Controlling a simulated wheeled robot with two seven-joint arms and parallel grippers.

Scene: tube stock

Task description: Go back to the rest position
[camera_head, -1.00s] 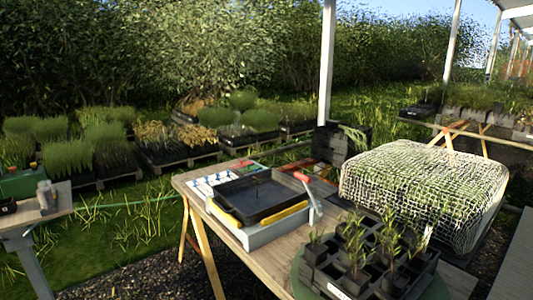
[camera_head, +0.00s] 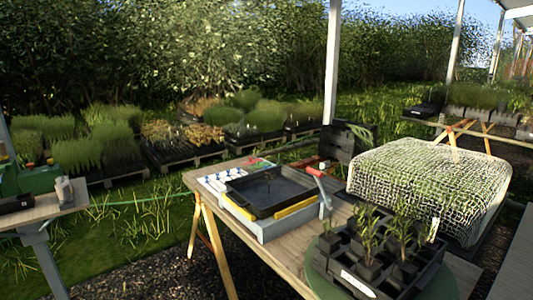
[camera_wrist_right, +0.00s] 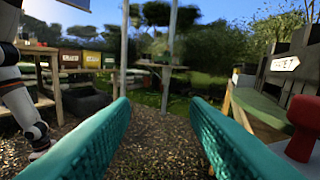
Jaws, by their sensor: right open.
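My right gripper (camera_wrist_right: 160,125) shows in the right wrist view as two teal textured fingers, wide apart with nothing between them. Past the fingers lie gravel ground and, farther off, benches and greenery. Neither of my grippers shows in the head view. In the head view a wooden table (camera_head: 262,266) carries a black tray (camera_head: 262,205) on a grey box with yellow side strips. At its near right, a crate of black pots with seedlings (camera_head: 365,250) stands on a round green base (camera_head: 318,276).
A netted block of plants (camera_head: 425,185) stands right of the table. A smaller bench (camera_head: 45,208) is at the left. In the right wrist view a red knob-like object (camera_wrist_right: 305,125) is close at the right, and shelves (camera_wrist_right: 85,62) stand at the left. Gravel between is clear.

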